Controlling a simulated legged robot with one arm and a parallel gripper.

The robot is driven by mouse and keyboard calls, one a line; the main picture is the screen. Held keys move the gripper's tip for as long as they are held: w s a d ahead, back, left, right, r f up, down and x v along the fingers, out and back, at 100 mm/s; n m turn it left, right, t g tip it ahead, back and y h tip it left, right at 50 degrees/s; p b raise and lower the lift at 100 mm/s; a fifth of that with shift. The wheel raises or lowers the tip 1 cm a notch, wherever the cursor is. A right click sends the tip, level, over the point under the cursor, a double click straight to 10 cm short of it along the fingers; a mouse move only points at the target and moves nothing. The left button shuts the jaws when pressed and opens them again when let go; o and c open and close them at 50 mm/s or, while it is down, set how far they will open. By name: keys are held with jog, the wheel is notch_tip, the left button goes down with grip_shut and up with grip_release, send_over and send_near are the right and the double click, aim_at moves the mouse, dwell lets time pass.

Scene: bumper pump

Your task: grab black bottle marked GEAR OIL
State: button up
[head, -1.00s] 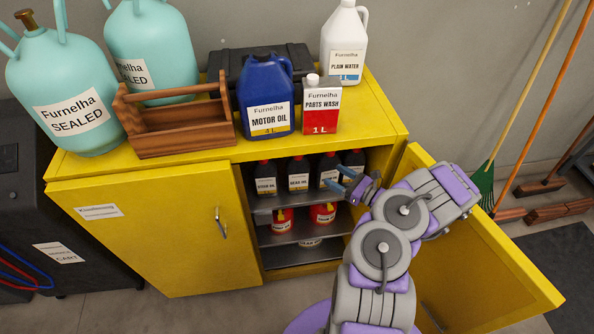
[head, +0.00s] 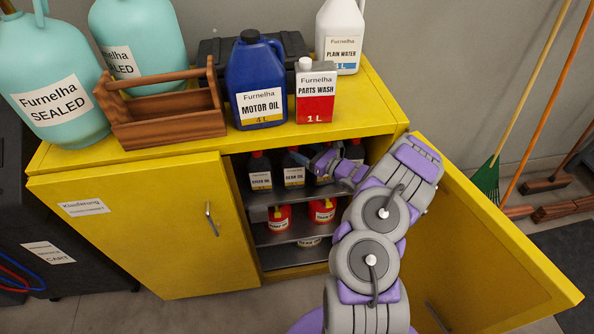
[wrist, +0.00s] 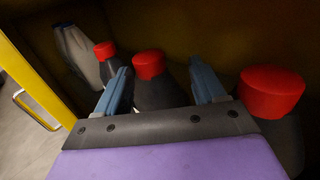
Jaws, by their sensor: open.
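The black GEAR OIL bottle (head: 294,174) stands upright on the cabinet's upper shelf, second from the left, with its label facing out. A similar black bottle (head: 260,174) stands to its left. My gripper (head: 314,158) is open inside the cabinet, at the GEAR OIL bottle's upper right, and partly hides the bottles further right. In the wrist view, my gripper (wrist: 160,68) has its two blue fingers on either side of a dark bottle with a red cap (wrist: 150,66). No label shows there, so I cannot tell for sure which bottle it is, nor whether the fingers touch it.
In the wrist view, red-capped bottles stand left (wrist: 105,50) and right (wrist: 272,92) of the fingers. Red containers (head: 279,219) stand on the lower shelf. The yellow left door (head: 140,225) is closed; the right door (head: 490,240) is open beside my arm.

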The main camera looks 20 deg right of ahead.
aim_at(297, 151)
jog(key=w+a, duration=0.1)
jog(key=a, duration=0.1)
jog(key=w+a, duration=0.1)
jog(key=w, duration=0.1)
jog(key=shift+a+b, duration=0.35)
jog(key=shift+a, duration=0.05)
jog(key=shift+d, duration=0.5)
jog(key=shift+c, duration=0.8)
jog(key=shift+s+d, duration=0.15)
jog(key=shift+d, duration=0.2)
jog(key=c, duration=0.3)
jog(key=shift+a, duration=0.55)
jog(key=c, duration=0.6)
grip_shut()
jog(key=shift+s+d, duration=0.1)
jog(key=shift+d, duration=0.1)
jog(key=shift+f, duration=0.1)
